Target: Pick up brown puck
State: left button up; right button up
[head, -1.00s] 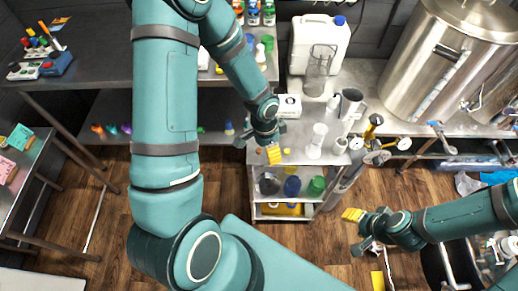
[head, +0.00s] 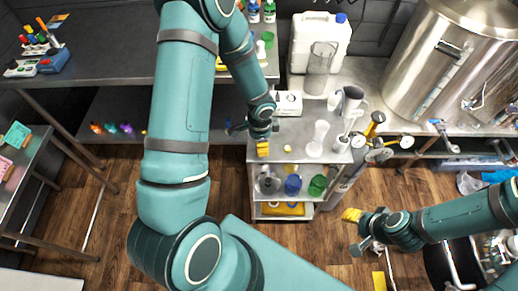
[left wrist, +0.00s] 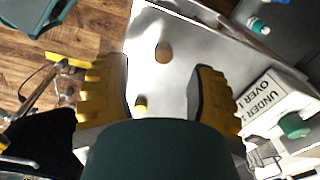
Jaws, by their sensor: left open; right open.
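The brown puck (left wrist: 163,53) shows in the left wrist view as a small round brown thing on the pale grey cart top (left wrist: 180,30). It lies ahead of my left gripper (left wrist: 160,78), roughly in line with the gap between the open yellow-padded fingers, apart from them. In the head view my left gripper (head: 263,148) is over the front left part of the cart top (head: 300,133), and I cannot make out the puck there. My right gripper (head: 352,215) is open and empty over the floor, right of the cart.
A small yellow thing (head: 287,148) lies on the cart top near my left gripper. Gauges (head: 406,142) are right of the cart.

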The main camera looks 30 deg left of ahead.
pick_arm(q)
jog(key=f, duration=0.4)
jog(key=shift+w+a, duration=0.1)
jog(key=shift+a, duration=0.15)
jog(key=shift+c, duration=0.4)
jog(key=c, duration=0.8)
